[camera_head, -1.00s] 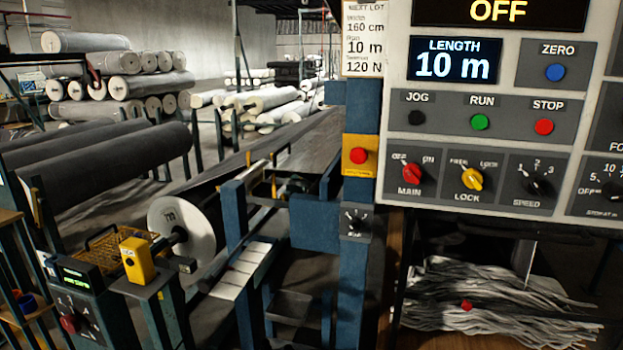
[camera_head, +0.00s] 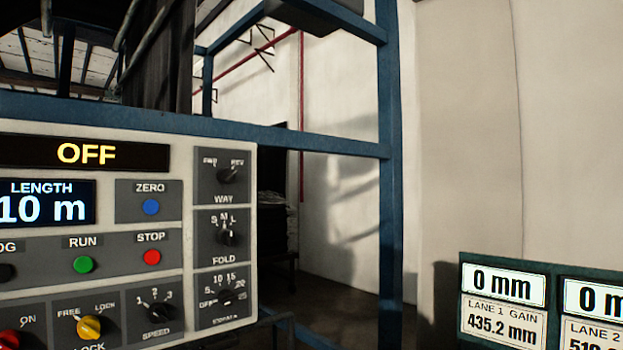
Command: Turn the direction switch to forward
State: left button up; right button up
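The direction switch is the black knob labelled WAY (camera_head: 228,175), at the top right of the light grey control panel (camera_head: 218,328). Its two marks read FWD on the left and REV on the right. The knob looks turned toward REV, though its pointer is small and dark. Nothing touches or covers it. Neither of my grippers shows in the head view.
Below the switch are the FOLD knob (camera_head: 229,234) and another dial (camera_head: 225,297). RUN (camera_head: 83,265) and STOP (camera_head: 152,257) buttons sit to the left. A blue frame post (camera_head: 389,200) stands right of the panel. Lane displays (camera_head: 503,310) are at lower right.

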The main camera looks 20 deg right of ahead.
aim_at(225, 177)
jog(key=z, duration=0.1)
jog(key=k, duration=0.35)
jog(key=u, duration=0.85)
jog(key=i, duration=0.85)
jog(key=z, duration=0.9)
